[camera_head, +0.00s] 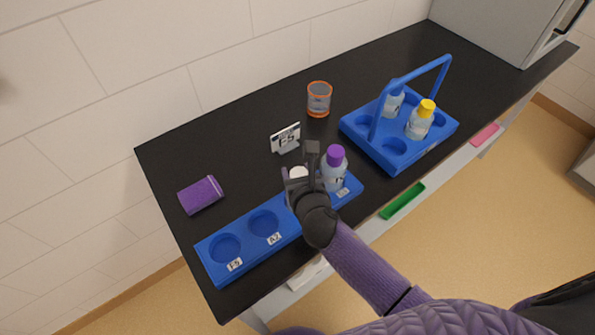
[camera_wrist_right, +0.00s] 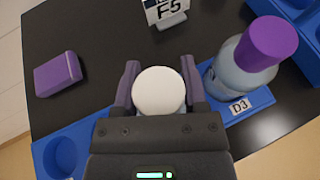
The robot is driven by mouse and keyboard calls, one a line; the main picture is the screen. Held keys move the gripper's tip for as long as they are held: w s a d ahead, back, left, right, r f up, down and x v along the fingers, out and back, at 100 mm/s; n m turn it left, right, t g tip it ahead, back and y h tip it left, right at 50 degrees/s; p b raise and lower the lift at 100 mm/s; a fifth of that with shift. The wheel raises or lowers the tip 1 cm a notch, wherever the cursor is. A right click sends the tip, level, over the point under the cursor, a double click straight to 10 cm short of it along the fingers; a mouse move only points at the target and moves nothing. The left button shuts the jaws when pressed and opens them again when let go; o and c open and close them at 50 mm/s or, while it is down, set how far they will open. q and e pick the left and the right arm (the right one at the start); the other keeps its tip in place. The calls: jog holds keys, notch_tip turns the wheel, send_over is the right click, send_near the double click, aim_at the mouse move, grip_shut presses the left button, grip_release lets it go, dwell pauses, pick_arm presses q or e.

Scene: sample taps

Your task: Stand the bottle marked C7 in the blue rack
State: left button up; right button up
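The long blue rack (camera_head: 209,266) lies along the table's front edge, with empty F5 and A2 slots on its left. My right gripper (camera_head: 298,180) is at the rack's third place, shut on a white-capped bottle (camera_wrist_right: 160,90). The fingers press close on both sides of it. The bottle's label is hidden, and I cannot tell whether its base rests in the slot. A purple-capped bottle (camera_head: 333,172) stands upright just right of the gripper, in the place labelled D3 (camera_wrist_right: 238,106). I see no C7 mark. My left gripper is out of view.
A blue carrier (camera_head: 399,160) with a raised handle holds two bottles, one yellow-capped (camera_head: 420,121), at the right. An F5 sign (camera_head: 286,138), an orange-rimmed beaker (camera_head: 319,98) and a purple block (camera_head: 200,194) stand behind the rack.

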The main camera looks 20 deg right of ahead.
jog(key=o, duration=0.4)
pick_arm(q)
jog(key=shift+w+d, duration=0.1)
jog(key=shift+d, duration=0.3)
pick_arm(e)
jog(key=shift+r, duration=0.1)
jog(key=shift+s+r, duration=0.15)
jog(key=shift+r, duration=0.1)
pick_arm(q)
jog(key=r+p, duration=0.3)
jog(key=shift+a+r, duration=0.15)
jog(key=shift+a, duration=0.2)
pick_arm(e)
jog(key=v, duration=1.1)
jog(key=shift+s, duration=0.35)
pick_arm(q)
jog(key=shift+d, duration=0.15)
